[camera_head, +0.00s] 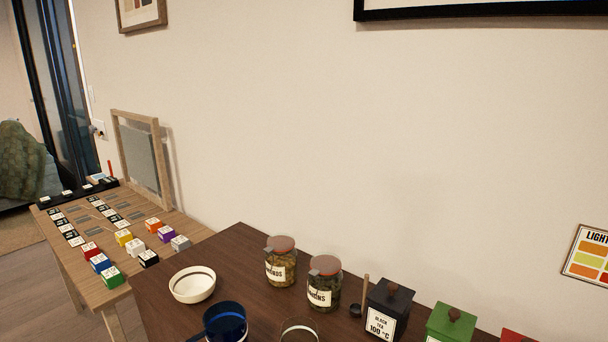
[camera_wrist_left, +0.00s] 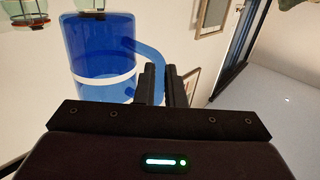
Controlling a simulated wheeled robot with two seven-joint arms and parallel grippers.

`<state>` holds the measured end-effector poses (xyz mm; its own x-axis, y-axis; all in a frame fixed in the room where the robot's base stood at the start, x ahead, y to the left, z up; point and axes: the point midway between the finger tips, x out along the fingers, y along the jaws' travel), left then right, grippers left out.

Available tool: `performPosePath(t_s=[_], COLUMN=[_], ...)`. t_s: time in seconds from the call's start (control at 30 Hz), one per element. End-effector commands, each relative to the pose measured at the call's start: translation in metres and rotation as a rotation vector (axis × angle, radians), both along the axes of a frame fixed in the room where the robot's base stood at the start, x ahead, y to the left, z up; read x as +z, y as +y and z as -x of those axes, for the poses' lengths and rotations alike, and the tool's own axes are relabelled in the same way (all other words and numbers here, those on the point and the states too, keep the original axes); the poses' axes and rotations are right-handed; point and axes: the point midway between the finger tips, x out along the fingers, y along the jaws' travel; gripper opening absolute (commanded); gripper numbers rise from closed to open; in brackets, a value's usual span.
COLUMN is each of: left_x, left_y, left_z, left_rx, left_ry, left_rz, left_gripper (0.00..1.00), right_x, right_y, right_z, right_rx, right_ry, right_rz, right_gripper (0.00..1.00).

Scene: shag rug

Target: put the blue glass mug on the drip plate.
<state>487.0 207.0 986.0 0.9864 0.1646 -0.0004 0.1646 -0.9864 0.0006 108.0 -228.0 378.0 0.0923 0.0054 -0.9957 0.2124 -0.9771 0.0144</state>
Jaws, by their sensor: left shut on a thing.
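The blue glass mug (camera_head: 226,322) shows at the bottom edge of the head view, its open rim up and its lower part cut off by the frame. In the left wrist view the mug (camera_wrist_left: 97,50) is clear blue with a pale band, and its handle curves toward my left gripper (camera_wrist_left: 165,82). The two dark fingers are shut on the handle. I cannot tell how far the mug is above the table. My right gripper is in neither view. I cannot make out the drip plate in either view.
On the dark table (camera_head: 215,262) stand a white bowl (camera_head: 192,285), two lidded jars (camera_head: 280,262) (camera_head: 323,285), a black tea tin (camera_head: 389,308) and a green tin (camera_head: 450,324). A clear glass rim (camera_head: 299,331) is close right of the mug. A side table (camera_head: 135,235) holds coloured blocks.

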Motion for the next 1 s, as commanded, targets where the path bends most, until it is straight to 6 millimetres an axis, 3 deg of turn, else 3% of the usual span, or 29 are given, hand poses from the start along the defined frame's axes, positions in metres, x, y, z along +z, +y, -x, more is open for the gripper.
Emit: performPosePath(t_s=[0.03, 0.2, 0.4, 1.0], left_x=[-0.01, -0.028, -0.034, -0.035], left_y=[-0.001, -0.007, -0.014, -0.016], left_z=[0.018, 0.061, 0.09, 0.095], left_rx=[-0.025, -0.099, -0.154, -0.166], left_ry=[0.007, 0.003, -0.001, -0.004], left_rz=[-0.004, -0.001, 0.001, 0.0], left_gripper=[0.0, 0.0, 0.0, 0.0], right_x=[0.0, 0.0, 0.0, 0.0], right_y=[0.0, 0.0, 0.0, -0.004], right_z=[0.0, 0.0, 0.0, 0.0], right_rx=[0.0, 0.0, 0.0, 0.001], right_ry=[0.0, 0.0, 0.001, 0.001], right_rz=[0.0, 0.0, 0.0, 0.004], right_gripper=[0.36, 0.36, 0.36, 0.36])
